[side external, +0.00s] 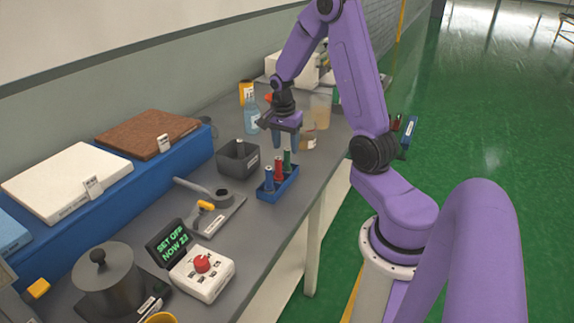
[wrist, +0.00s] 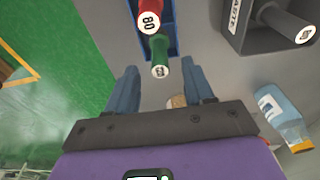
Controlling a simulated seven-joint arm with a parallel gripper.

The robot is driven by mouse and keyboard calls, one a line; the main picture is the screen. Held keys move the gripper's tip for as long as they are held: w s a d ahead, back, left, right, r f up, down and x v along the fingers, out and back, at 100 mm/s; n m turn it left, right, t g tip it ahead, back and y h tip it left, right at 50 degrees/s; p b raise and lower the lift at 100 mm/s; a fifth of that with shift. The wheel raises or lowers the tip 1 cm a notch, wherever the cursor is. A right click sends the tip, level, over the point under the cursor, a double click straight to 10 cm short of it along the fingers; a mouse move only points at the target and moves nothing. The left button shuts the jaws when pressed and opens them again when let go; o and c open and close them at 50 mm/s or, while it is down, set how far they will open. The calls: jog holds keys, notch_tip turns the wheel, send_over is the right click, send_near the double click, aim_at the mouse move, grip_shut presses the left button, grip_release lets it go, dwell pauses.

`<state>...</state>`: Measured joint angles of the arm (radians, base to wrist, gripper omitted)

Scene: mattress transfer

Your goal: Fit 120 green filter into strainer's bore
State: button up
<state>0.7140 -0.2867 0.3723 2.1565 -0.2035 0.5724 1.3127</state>
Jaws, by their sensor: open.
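The green filter (side external: 287,157) stands upright at the far end of a blue rack (side external: 276,188). It also shows in the wrist view (wrist: 161,58), with a white end label too small to read surely. My gripper (side external: 288,146) is open and empty, pointing down just above the green filter. In the wrist view its blue fingers (wrist: 160,70) are spread on either side of the filter's end, apart from it. What seems to be the strainer (side external: 223,194), a grey handled piece with a round opening, lies left of the rack. The inside of its bore cannot be seen clearly.
Red (side external: 278,166) and blue (side external: 268,177) pieces share the rack; the red one reads 80. A dark waste box (side external: 227,162) holding a cylinder stands close by. A blue bottle (side external: 252,115) and jars stand behind. A control box (side external: 203,275) is nearer the camera.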

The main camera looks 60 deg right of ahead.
aim_at(287, 149)
jog(key=shift+d+f, duration=0.25)
jog(key=shift+f, duration=1)
jog(key=shift+d+f, duration=0.2)
jog(key=shift+f, duration=1.05)
jog(key=shift+c, duration=0.3)
grip_shut()
